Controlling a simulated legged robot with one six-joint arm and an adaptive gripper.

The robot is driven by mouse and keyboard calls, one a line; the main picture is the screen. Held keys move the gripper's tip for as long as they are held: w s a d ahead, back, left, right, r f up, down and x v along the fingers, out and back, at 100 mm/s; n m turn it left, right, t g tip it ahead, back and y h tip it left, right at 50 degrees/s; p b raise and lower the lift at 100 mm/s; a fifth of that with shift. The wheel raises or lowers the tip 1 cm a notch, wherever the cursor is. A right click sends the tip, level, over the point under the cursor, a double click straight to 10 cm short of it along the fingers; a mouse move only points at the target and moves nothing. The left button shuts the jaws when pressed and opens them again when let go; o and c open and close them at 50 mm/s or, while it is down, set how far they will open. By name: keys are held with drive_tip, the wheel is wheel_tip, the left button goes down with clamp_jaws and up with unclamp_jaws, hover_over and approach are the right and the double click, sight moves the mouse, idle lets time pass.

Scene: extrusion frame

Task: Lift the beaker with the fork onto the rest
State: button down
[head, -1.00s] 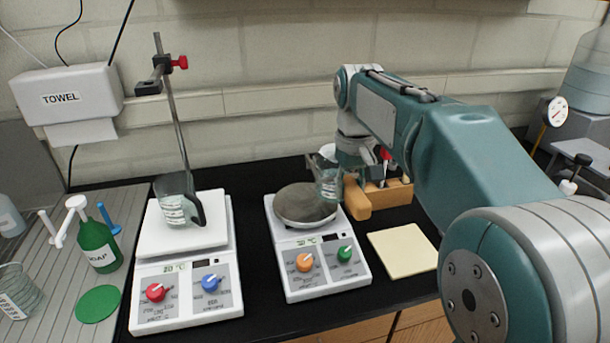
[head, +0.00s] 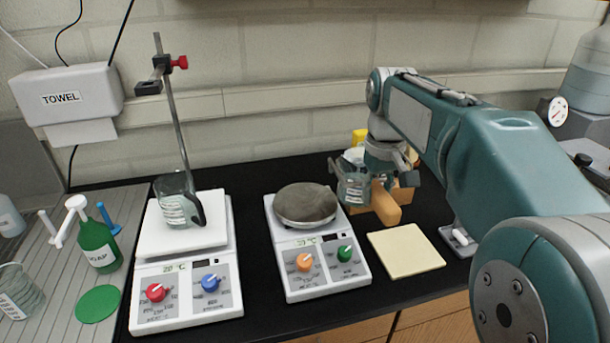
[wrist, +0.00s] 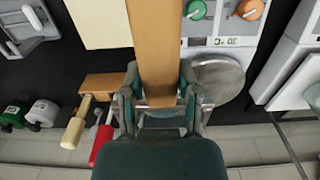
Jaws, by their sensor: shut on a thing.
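My gripper (head: 386,172) is shut on the wooden handle (head: 386,205) of the fork; the handle runs forward from the fingers in the wrist view (wrist: 157,45). A clear glass beaker (head: 352,188) with white markings sits beside the handle on its left, apparently carried by the fork. The fork's prongs are not clearly visible, and the beaker is hidden in the wrist view. The beaker is right of the second hotplate's round grey top (head: 306,203). A cream square pad (head: 406,252), possibly the rest, lies flat in front of the gripper and is empty.
Another beaker (head: 176,207) stands on the left hotplate (head: 165,245), beside a clamp rod (head: 176,115). The second hotplate (head: 322,270) is left of the pad. A wooden block (wrist: 105,84) with tool handles is close to the gripper. A white fixture (head: 459,240) is right of the pad.

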drive_tip(key=s+d, duration=0.3)
drive_tip(key=d, duration=0.9)
drive_tip(key=shift+s+d, duration=0.3)
drive_tip(key=shift+d, duration=0.05)
idle(1.1)
drive_tip(key=shift+a+f, duration=0.1)
idle(0.7)
drive_tip(key=shift+f, duration=5.95)
drive_tip(key=shift+f, duration=0.4)
